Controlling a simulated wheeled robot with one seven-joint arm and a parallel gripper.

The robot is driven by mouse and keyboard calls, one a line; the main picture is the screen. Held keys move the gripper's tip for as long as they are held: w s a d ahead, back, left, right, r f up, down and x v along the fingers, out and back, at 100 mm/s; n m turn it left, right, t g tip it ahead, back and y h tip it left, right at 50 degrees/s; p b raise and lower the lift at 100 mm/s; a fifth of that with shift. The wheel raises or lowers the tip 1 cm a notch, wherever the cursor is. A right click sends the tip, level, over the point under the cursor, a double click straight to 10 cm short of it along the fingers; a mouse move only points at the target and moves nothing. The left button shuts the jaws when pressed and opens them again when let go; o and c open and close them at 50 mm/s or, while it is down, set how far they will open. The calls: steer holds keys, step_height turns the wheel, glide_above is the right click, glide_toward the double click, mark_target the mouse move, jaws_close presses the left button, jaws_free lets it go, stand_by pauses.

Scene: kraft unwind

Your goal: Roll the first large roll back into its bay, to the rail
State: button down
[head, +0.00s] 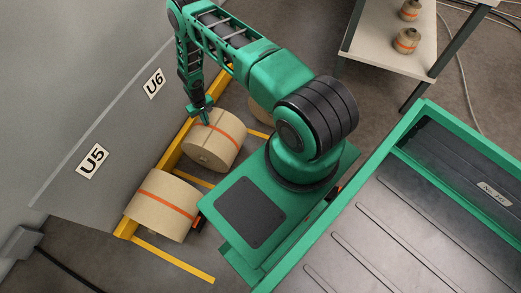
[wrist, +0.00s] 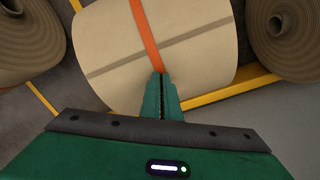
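Large kraft rolls with orange bands lie on the floor by the yellow rail (head: 168,160). The middle roll (head: 215,146) lies beside the rail below the U6 label; a nearer roll (head: 160,203) lies by the rail's near end below U5. A third roll (head: 261,110) is mostly hidden behind my arm. I cannot tell which is the first. My gripper (head: 206,120) is shut and empty at the middle roll's upper, wall-side edge. In the wrist view the fingertips (wrist: 160,76) overlap that roll (wrist: 190,40) at its orange band; contact is unclear. The rail (wrist: 262,82) passes close by it.
Yellow floor lines (head: 175,260) divide the bays. A grey wall (head: 90,110) with U5 and U6 labels stands behind the rail. My base stands close in front of the rolls. A shelf (head: 385,45) with small rolls is at upper right. A cable lies lower left.

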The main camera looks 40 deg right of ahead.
mark_target(201, 125)
steer(key=shift+w+a+f, duration=0.65)
steer(key=shift+a+f, duration=0.05)
steer(key=shift+a, duration=0.1)
steer(key=shift+w+a+f, duration=0.15)
steer(key=shift+w+a, duration=0.15)
steer(key=shift+w, duration=0.55)
steer(key=shift+w+a+f, duration=0.15)
steer(key=shift+w+a, duration=0.05)
steer(key=shift+w, duration=0.35)
steer(key=shift+w+a+f, duration=0.15)
steer(key=shift+w+a, duration=0.05)
steer(key=shift+w, duration=0.3)
steer(key=shift+w+a, duration=0.25)
steer(key=shift+w, duration=0.25)
steer(key=shift+w+a, duration=0.2)
steer(key=shift+w, duration=0.25)
steer(key=shift+r, duration=0.15)
steer(key=shift+w+a+r, duration=0.1)
steer(key=shift+r, duration=0.55)
steer(key=shift+w+d+r, duration=0.1)
steer(key=shift+w+r, duration=0.05)
steer(key=shift+r, duration=0.8)
steer(key=shift+w+d+r, duration=0.1)
steer(key=shift+w+r, duration=0.05)
steer(key=shift+r, duration=0.8)
